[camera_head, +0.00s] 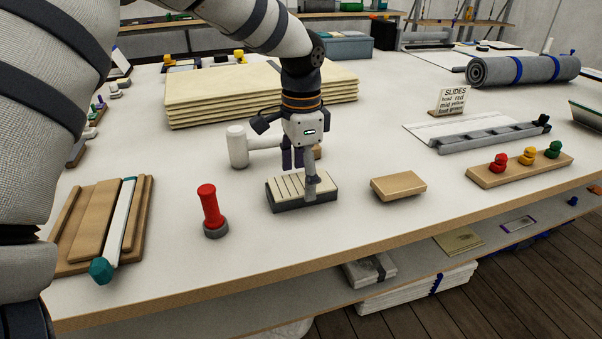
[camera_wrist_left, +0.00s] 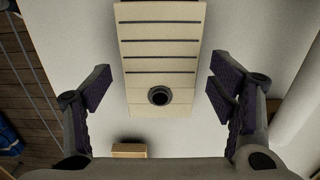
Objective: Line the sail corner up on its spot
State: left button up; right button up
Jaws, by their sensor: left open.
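The sail corner appears as a cream, dark-striped panel (camera_wrist_left: 160,52) in the left wrist view, with a dark ring (camera_wrist_left: 159,96) near its lower end. In the head view the cream panel (camera_head: 290,186) lies on a dark block (camera_head: 288,207) near the table's front edge. My left gripper (camera_head: 300,172) points down above its right part, and a grey finger hides part of that end. My right gripper is not in view.
A wooden block (camera_head: 398,185) lies just right of the panel. A red-handled tool (camera_head: 209,208) stands to the left, and a white mallet (camera_head: 238,148) lies behind. Folded cloth (camera_head: 230,97) is stacked farther back. A peg rack (camera_head: 520,169) sits at the right.

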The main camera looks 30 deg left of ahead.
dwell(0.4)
pick_arm(q)
notch_tip(320, 180, up, 7)
dwell(0.5)
